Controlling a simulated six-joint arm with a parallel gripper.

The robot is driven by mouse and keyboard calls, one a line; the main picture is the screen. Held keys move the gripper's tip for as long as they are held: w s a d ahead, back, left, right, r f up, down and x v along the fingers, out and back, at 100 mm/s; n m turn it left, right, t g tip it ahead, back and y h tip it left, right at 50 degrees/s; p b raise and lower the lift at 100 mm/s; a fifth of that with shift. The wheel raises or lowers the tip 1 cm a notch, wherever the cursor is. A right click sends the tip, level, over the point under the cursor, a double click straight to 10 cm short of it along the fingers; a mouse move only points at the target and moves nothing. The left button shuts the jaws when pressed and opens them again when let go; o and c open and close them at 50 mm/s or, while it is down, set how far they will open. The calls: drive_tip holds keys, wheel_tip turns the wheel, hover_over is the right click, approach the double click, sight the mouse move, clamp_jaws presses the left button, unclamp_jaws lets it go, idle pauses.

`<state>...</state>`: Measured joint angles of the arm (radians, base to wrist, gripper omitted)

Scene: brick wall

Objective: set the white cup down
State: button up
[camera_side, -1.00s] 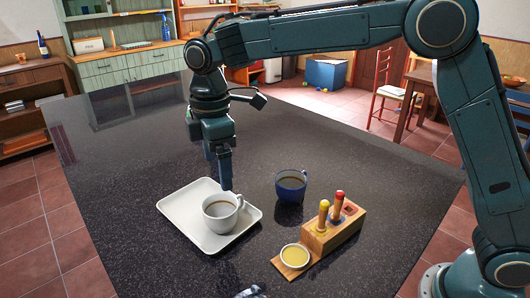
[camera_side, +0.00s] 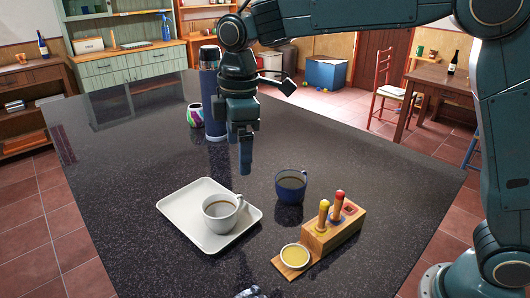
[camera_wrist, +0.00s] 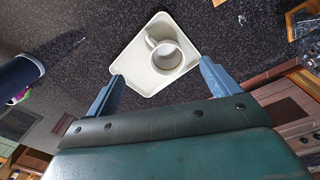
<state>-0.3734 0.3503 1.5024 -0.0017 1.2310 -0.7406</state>
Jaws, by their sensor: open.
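The white cup (camera_side: 219,212) stands upright on the white tray (camera_side: 187,215) and holds a dark drink. Its handle points to the upper right in the side view. In the wrist view the cup (camera_wrist: 167,56) sits on the tray (camera_wrist: 128,66), beyond my fingertips. My gripper (camera_side: 245,160) is raised above the counter, behind the tray and clear of the cup. In the wrist view my gripper (camera_wrist: 158,85) shows its two blue fingers wide apart with nothing between them.
A blue cup (camera_side: 291,186) with a dark drink stands right of the tray. A wooden block with pegs (camera_side: 330,232) and a small yellow-filled dish (camera_side: 295,256) are at the front right. A tall blue flask (camera_side: 210,95) and a colourful cup (camera_side: 195,115) stand behind my gripper.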

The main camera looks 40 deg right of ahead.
drive_tip(key=s+d+r+m+t, duration=0.2)
drive_tip(key=s+d+m, duration=0.3)
drive_tip(key=s+d, duration=0.3)
drive_tip(key=s+d+r+m+t, duration=0.2)
drive_tip(key=s+d+r+m, duration=0.15)
drive_tip(key=s+d, duration=0.45)
drive_tip(key=s+d+f+m+t, duration=0.1)
drive_tip(key=s+f+m, duration=0.3)
drive_tip(key=s, duration=0.6)
drive_tip(key=shift+s+d+f, duration=0.15)
drive_tip(key=shift+f, duration=0.15)
